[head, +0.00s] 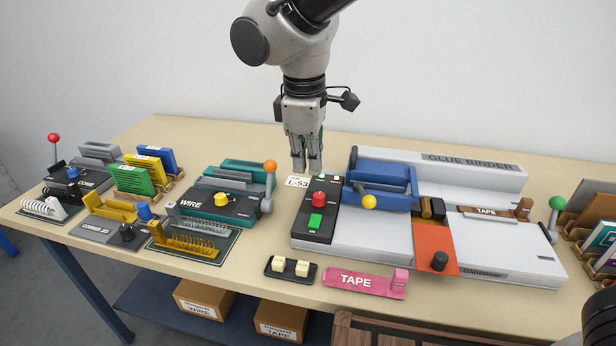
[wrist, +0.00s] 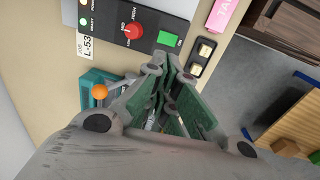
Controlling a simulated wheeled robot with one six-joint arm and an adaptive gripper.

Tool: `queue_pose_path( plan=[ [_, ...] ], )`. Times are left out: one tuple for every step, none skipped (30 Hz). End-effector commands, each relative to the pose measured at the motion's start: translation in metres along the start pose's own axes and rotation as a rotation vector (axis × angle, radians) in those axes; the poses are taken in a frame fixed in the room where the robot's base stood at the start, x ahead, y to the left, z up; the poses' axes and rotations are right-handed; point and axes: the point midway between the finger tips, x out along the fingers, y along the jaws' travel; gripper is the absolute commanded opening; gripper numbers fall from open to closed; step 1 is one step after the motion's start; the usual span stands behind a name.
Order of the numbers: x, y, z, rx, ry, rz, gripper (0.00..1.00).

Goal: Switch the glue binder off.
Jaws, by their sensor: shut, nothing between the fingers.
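The glue binder (head: 472,164) is a long grey-white machine with blue clamp parts on the right half of the table. Its black control panel (head: 306,235) at the left end carries a red knob (head: 319,199) and a green switch (head: 315,221). In the wrist view the red knob (wrist: 132,31) has setting marks around it, and the green switch (wrist: 168,39) is beside it with lettering too small to read surely. Small indicator lamps (wrist: 83,20) sit at the panel's far end. My gripper (head: 306,170) is shut and empty, pointing down near the panel's back end and the L-53 card.
A teal wire machine (head: 237,205) with an orange-knobbed lever (head: 270,167) stands left of the panel. In front lie a black tray with cream blocks (head: 290,279) and a pink tape holder (head: 352,281). An orange plate (head: 434,240) lies across the binder's front.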

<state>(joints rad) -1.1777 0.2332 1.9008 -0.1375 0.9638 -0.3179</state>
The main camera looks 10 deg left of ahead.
Motion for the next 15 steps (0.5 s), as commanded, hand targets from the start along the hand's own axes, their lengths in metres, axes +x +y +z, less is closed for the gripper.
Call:
queue_pose_path(
  plan=[
    [0.009, -0.001, 0.001, 0.0, -0.005, -0.002, 0.0],
    [0.015, -0.001, 0.001, 0.0, -0.005, -0.002, 0.0],
    [0.023, -0.001, 0.001, 0.001, -0.006, -0.003, 0.0],
    [0.03, -0.001, 0.001, 0.001, -0.005, -0.002, 0.0],
    [0.037, -0.001, 0.002, 0.001, -0.006, -0.003, 0.0],
    [0.046, 0.0, 0.001, 0.001, -0.006, -0.002, 0.0],
    [0.052, 0.0, 0.002, 0.001, -0.006, -0.002, 0.0],
    [0.059, 0.0, 0.002, 0.001, -0.006, -0.002, 0.0],
    [0.068, 0.0, 0.002, 0.001, -0.006, -0.002, 0.0],
    [0.074, 0.0, 0.002, 0.001, -0.006, -0.002, 0.0],
    [0.079, 0.0, 0.001, 0.001, -0.005, -0.002, 0.0],
    [0.087, 0.0, 0.002, 0.0, -0.006, -0.002, 0.0],
    [0.093, 0.0, 0.002, 0.0, -0.005, -0.002, 0.0],
    [0.097, 0.0, 0.002, 0.0, -0.005, -0.002, 0.0],
    [0.103, 0.0, 0.001, 0.001, -0.004, -0.002, 0.0]
  ],
)
